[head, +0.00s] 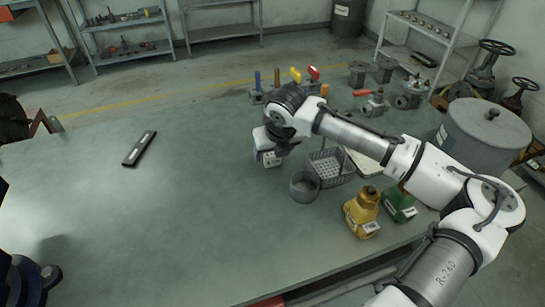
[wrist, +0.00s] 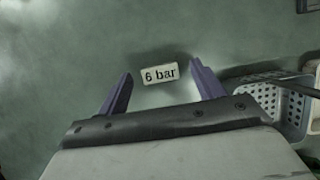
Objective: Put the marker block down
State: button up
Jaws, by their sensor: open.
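The marker block is a small pale block. In the wrist view the marker block (wrist: 160,73) shows a label reading "6 bar" and appears between the spread fingertips of my gripper (wrist: 161,80), with a gap on each side. In the head view the marker block (head: 272,160) is at the lower end of my gripper (head: 266,152), over the green bench top (head: 200,210). My gripper is open. Its fingers are partly hidden by my wrist in the head view, and I cannot tell how far they are above the bench.
Colored-handled valves (head: 297,76) stand behind. A dark flat bar (head: 139,149) lies left.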

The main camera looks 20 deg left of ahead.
jog(key=shift+w+f, duration=0.1)
jog(key=shift+f, duration=0.15)
jog(key=c, duration=1.1)
jog(key=shift+r, duration=0.1)
